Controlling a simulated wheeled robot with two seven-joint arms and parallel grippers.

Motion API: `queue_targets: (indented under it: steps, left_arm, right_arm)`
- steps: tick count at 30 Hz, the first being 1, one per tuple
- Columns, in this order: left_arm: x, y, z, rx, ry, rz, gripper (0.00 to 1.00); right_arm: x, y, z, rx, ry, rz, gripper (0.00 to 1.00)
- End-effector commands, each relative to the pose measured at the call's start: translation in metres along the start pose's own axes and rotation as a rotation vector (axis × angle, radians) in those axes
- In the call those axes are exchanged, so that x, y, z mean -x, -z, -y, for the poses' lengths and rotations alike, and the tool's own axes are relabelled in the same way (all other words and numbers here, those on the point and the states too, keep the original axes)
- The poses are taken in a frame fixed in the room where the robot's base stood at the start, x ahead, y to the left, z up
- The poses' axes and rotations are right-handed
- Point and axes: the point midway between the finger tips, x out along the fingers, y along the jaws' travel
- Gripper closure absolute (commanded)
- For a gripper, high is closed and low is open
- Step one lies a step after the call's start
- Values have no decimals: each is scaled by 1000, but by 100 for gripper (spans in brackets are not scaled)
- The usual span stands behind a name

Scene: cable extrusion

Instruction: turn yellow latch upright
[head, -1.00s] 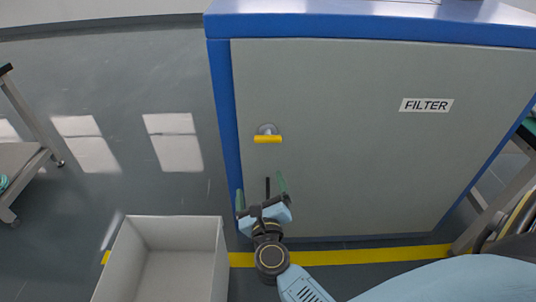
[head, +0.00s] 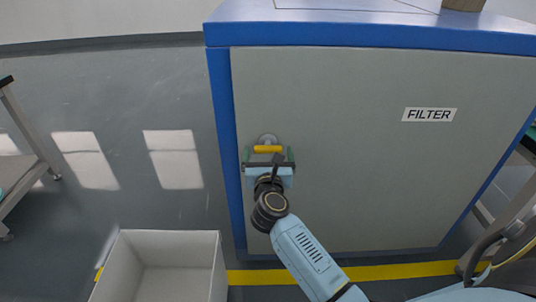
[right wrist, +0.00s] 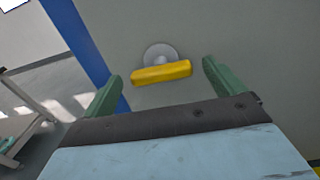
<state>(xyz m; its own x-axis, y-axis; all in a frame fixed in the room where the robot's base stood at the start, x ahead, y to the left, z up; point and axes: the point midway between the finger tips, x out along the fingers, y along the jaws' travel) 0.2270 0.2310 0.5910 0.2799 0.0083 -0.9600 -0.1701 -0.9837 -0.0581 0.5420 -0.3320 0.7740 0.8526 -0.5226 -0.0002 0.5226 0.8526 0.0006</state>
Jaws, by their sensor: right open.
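The yellow latch (head: 268,149) lies horizontal on a round grey base on the grey door of the blue-framed cabinet. In the right wrist view the latch (right wrist: 161,73) is a yellow bar, nearly level, in front of its round plate (right wrist: 160,54). My right gripper (head: 268,155) is open at the latch, with one green finger beyond each end of the bar. In the right wrist view the open fingers stand left and right of the latch, apart from it. My left gripper is not in view.
The grey cabinet door (head: 350,170) carries a FILTER label (head: 429,115) at upper right. An open white box (head: 165,242) stands on the floor at lower left. A yellow floor stripe (head: 400,271) runs along the cabinet's foot. A cart (head: 25,160) stands at the far left.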

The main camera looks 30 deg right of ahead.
Motion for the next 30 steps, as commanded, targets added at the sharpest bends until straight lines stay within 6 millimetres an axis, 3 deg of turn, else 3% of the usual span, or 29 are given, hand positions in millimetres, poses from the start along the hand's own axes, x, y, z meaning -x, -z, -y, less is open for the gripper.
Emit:
queue_targets:
  steps: [4, 13, 24, 30]
  left_arm:
    - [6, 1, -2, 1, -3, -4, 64]
    - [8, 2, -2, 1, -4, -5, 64]
    - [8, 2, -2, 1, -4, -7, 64]
    - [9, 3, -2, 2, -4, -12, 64]
  right_arm:
    - [-11, 0, 0, 0, 0, 1, 5]
    - [-13, 0, 0, 0, 0, 0, 5]
    - [-13, 0, 0, 0, 0, 0, 50]
    - [-12, 0, 0, 14, 0, -1, 50]
